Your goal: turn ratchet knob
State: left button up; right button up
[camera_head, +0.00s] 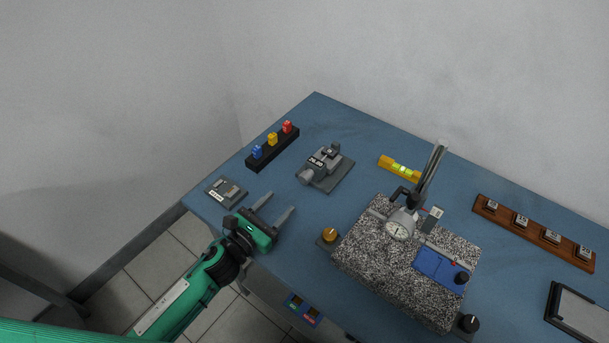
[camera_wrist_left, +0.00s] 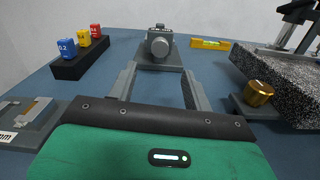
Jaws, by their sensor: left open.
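The grey micrometer (camera_head: 319,160) with a small display stands on its grey base plate on the blue table. Its round ratchet knob (camera_head: 306,176) points toward my left gripper. In the left wrist view the knob (camera_wrist_left: 159,46) faces the camera, beyond the fingertips and about midway between them. My left gripper (camera_head: 279,203) is open and empty, short of the micrometer and apart from it. Its two grey fingers (camera_wrist_left: 160,78) also show in the left wrist view. My right gripper is not in view.
A black rack (camera_head: 263,154) with blue, yellow and red pieces stands behind left. A grey gauge plate (camera_head: 226,193) lies left of the gripper. A brass knob (camera_head: 329,235) sits beside the speckled granite block (camera_head: 367,263) to the right. A yellow level (camera_head: 399,168) lies farther back.

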aim_at(302, 180)
pick_arm(q)
jog(key=p+x, duration=0.1)
jog(key=x, duration=0.3)
jog(key=shift+w+d+r, duration=0.1)
jog(key=shift+w, duration=0.05)
jog(key=p+x, duration=0.1)
jog(key=x, duration=0.4)
jog(key=shift+w+d, duration=0.2)
jog(key=shift+w, duration=0.05)
jog(key=shift+w+d, duration=0.4)
jog(key=shift+w, duration=0.2)
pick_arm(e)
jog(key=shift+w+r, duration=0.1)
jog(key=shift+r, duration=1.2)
pick_arm(q)
jog(key=c, duration=1)
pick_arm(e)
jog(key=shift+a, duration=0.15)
